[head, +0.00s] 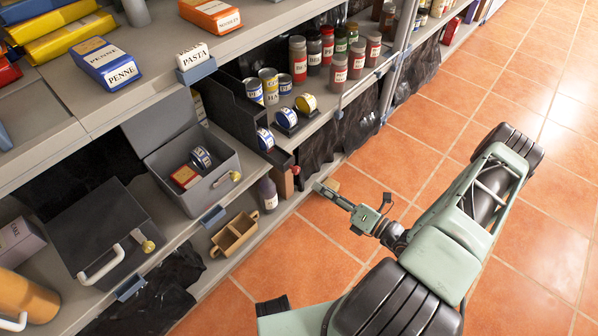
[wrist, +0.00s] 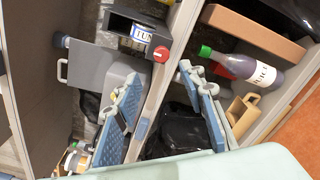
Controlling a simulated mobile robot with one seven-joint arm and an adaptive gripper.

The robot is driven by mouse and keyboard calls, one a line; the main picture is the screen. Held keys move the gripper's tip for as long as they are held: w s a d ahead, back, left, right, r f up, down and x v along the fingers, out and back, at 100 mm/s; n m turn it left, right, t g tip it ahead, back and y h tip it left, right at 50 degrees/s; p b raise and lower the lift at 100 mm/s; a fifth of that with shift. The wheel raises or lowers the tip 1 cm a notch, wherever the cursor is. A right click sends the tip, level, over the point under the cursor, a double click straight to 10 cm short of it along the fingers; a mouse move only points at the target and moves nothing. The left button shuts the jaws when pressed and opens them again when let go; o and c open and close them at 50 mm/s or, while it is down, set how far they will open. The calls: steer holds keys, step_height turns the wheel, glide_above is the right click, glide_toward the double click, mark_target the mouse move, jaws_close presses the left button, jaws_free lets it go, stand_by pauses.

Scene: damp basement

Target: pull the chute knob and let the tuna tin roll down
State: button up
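The dark chute (head: 240,118) stands on the shelf beside the grey bin; its dark housing also shows at the top of the wrist view (wrist: 118,25). The red knob (wrist: 161,54) is on its front end, and shows small in the head view (head: 296,170). A tin lettered "TUN" (wrist: 142,34) sits in the chute's opening behind the knob, partly hidden; a blue-and-white tin (head: 265,139) shows at the chute in the head view. My gripper (head: 322,187) is in front of the shelf, right of and below the knob. In the wrist view its fingers (wrist: 170,103) are spread and empty, apart from the knob.
A juice bottle (wrist: 235,66) and a wooden caddy (wrist: 243,115) are on the lower shelf. A grey bin (head: 205,190) is left. The tiled floor (head: 400,160) is clear.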

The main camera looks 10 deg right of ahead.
mark_target(298, 172)
steer(key=b+x, duration=0.2)
steer(key=x, duration=0.8)
steer(key=shift+w, duration=0.45)
steer(key=shift+c, duration=0.4)
jaws_close()
